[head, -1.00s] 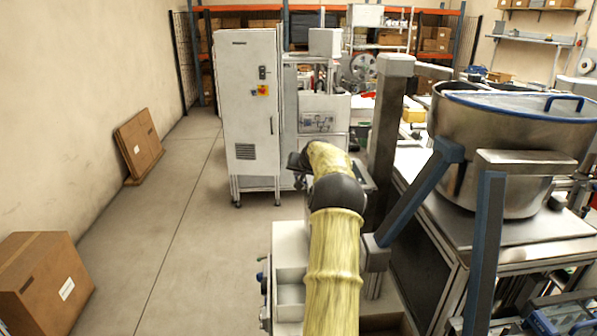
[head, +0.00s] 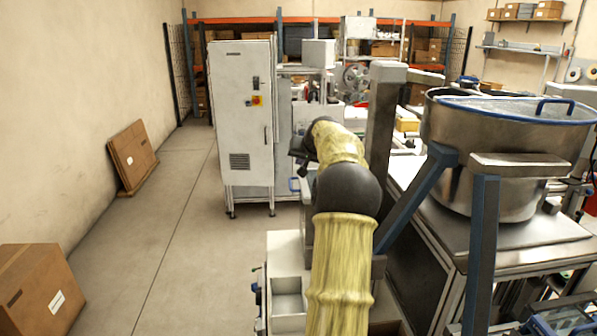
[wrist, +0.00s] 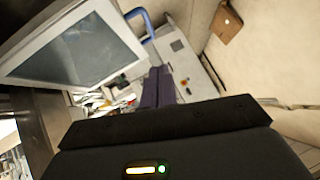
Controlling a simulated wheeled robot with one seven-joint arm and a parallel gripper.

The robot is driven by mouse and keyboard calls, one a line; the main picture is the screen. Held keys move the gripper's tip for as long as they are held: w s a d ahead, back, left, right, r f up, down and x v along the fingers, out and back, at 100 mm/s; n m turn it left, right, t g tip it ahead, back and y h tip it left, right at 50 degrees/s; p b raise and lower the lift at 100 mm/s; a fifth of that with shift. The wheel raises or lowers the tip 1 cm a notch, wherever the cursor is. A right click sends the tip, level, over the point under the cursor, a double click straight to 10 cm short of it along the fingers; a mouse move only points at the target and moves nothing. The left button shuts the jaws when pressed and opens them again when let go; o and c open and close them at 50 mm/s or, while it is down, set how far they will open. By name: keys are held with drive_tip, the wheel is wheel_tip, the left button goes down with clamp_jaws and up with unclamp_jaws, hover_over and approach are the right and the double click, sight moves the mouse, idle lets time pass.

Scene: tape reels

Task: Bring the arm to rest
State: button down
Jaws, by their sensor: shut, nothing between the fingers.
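My arm, in a yellow sleeve with a dark joint, reaches forward and up through the middle of the head view. Its dark end, with my gripper mostly hidden, shows in front of the white cabinet's right side. In the wrist view my gripper (wrist: 159,88) shows as two dark fingers, side by side and shut, with nothing between them. The fingers appear clear of everything around them.
A tall white cabinet (head: 240,125) stands ahead. A large steel bowl (head: 500,155) on a metal bench (head: 520,238) stands right. A framed screen (wrist: 78,50) shows in the wrist view. Cardboard boxes (head: 38,290) lie left. The floor (head: 175,225) between boxes and cabinet is clear.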

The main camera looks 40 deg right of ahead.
drive_tip(key=shift+s+a+r, duration=0.15)
drive_tip(key=shift+s+r, duration=0.3)
idle(0.3)
drive_tip(key=a+f+n+g+y, duration=0.1)
drive_tip(key=a+f, duration=0.2)
drive_tip(key=a, duration=0.7)
drive_tip(key=a+f+n+g+y, duration=0.15)
drive_tip(key=a+f, duration=0.25)
drive_tip(key=a, duration=0.5)
drive_tip(key=a+f+n, duration=0.2)
drive_tip(key=a+f, duration=0.1)
drive_tip(key=a, duration=0.7)
drive_tip(key=s+a+f+n+g, duration=0.1)
drive_tip(key=s+a+f, duration=0.2)
drive_tip(key=s+a, duration=0.3)
drive_tip(key=s+a+f+n+g+y, duration=0.1)
drive_tip(key=s+a+f+n, duration=0.1)
drive_tip(key=s+a+f, duration=0.2)
drive_tip(key=s+a+f+n+g, duration=0.1)
drive_tip(key=s+a+f+n, duration=0.1)
drive_tip(key=s+a, duration=0.8)
drive_tip(key=shift+s+a+f+g, duration=0.25)
drive_tip(key=shift+s+f+g, duration=0.1)
drive_tip(key=shift+s+f, duration=0.65)
